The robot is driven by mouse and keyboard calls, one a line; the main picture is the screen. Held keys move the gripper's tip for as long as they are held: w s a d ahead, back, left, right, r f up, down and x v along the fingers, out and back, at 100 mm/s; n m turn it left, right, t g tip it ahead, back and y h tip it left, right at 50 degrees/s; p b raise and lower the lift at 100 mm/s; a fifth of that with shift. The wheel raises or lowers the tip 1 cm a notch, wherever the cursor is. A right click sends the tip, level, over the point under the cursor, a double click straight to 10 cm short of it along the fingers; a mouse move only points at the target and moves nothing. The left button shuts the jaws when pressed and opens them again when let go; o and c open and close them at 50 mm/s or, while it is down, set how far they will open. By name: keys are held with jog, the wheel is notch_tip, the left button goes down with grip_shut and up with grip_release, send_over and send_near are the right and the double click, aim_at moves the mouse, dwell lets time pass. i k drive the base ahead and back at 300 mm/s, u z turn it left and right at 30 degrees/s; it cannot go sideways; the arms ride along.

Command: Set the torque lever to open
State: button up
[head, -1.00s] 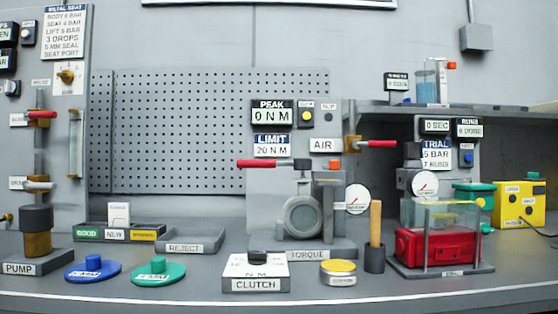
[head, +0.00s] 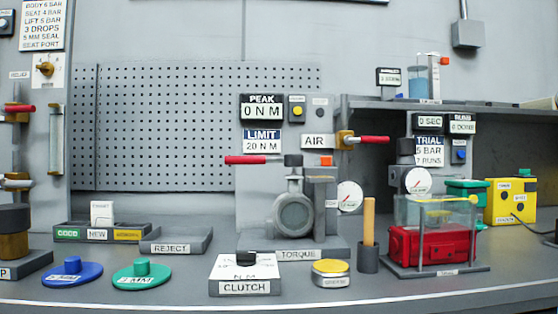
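The torque lever (head: 252,160) is a red-handled lever on top of the torque stand (head: 290,252), pointing left and roughly level from a dark hub above a round grey valve body (head: 294,214). The peak display (head: 262,107) above it reads 0 N M, and the limit sign (head: 262,142) reads 20 N M. My gripper is not in view.
A second red lever (head: 370,139) sits by the AIR sign (head: 317,141). The clutch block (head: 244,275), a yellow-topped tin (head: 331,272) and a holder with a wooden handle (head: 369,220) stand in front. The reject tray (head: 180,242) is to the left.

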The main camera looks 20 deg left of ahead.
aim_at(264, 160)
jog(key=z, duration=1.4)
jog(key=k, duration=1.45)
jog(key=u, duration=2.2)
jog(key=i, duration=0.4)
jog(key=z, duration=0.05)
